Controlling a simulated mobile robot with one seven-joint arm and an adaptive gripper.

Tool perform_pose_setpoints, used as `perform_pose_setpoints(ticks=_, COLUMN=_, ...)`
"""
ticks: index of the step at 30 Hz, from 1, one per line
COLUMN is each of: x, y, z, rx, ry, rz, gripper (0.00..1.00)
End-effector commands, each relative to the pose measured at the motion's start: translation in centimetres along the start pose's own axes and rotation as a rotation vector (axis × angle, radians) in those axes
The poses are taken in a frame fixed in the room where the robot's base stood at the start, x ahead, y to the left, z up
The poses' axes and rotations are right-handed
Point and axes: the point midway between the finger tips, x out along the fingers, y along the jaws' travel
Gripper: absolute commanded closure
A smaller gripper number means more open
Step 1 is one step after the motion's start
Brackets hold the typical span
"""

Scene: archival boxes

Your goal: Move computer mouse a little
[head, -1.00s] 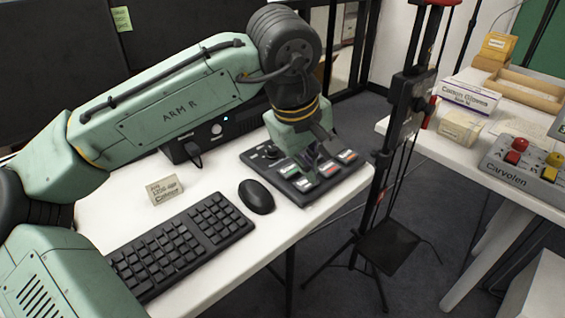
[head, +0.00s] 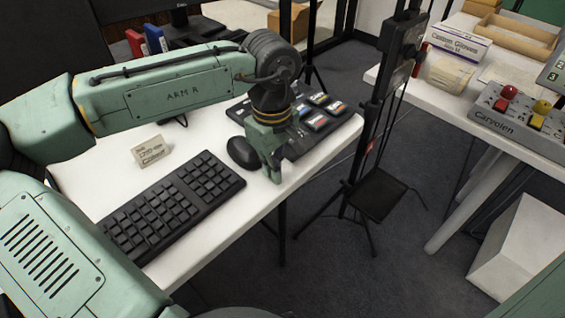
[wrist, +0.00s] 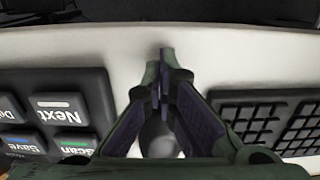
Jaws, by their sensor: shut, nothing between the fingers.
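The black computer mouse (head: 240,153) lies on the white desk, between the keyboard and the button panel. My gripper (head: 273,172) points down just right of the mouse, close to the desk's front edge. In the wrist view its fingers (wrist: 164,65) meet at the tips, shut and empty. The dark rounded mouse (wrist: 158,138) shows partly between and behind the fingers, and the rest is hidden. I cannot tell whether a finger touches it.
The black keyboard (head: 172,207) lies left of the mouse. The button panel (head: 310,120) lies behind my gripper. A small label card (head: 151,150) stands behind the keyboard. A black stand (head: 378,195) is on the floor at right, before a second table (head: 440,110).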

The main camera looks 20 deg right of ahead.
Motion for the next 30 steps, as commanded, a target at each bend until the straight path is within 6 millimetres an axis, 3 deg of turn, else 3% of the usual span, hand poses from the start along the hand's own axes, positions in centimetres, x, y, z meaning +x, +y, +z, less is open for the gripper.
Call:
perform_pose_setpoints(ticks=6, x=-0.1, y=0.0, z=-1.2, rx=0.001, ry=0.001, rz=0.0, gripper=1.0)
perform_pose_setpoints(ticks=17, x=-0.1, y=0.1, z=-1.5, rx=0.0, ry=0.0, rz=0.002, gripper=1.0)
perform_pose_setpoints(ticks=25, x=-0.2, y=0.1, z=-5.0, rx=-0.001, ry=-0.003, rz=0.002, gripper=1.0)
perform_pose_setpoints(ticks=30, x=0.0, y=0.0, z=-5.2, rx=0.002, ry=0.001, rz=0.0, gripper=1.0)
